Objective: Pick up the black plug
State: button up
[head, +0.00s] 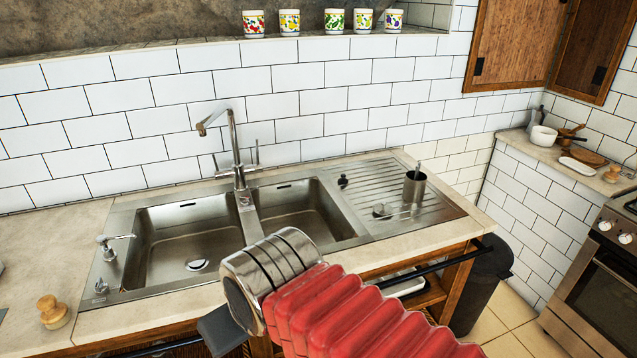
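A small black object (343,181), which looks like the black plug, lies on the ribbed steel drainboard (425,200) right of the sink bowls, near the drainboard's back left corner. It is too small to make out its shape well. My arm, with red bellows and a metal end, crosses the lower middle of the head view, in front of the sink. A dark grey part, apparently of my gripper (222,330), shows below the metal end, in front of the counter and well apart from the black object. The fingertips are hidden, so I cannot see whether they are open.
A metal cup (414,187) holding a utensil stands on the drainboard, near a small round silver piece (382,211). The faucet (236,150) rises behind two empty bowls. A dark rail (425,266) runs along the counter front. The left counter is mostly clear.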

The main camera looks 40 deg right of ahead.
aim_at(341, 181)
jog(key=u, duration=1.6)
jog(key=k, duration=1.35)
jog(key=z, duration=1.9)
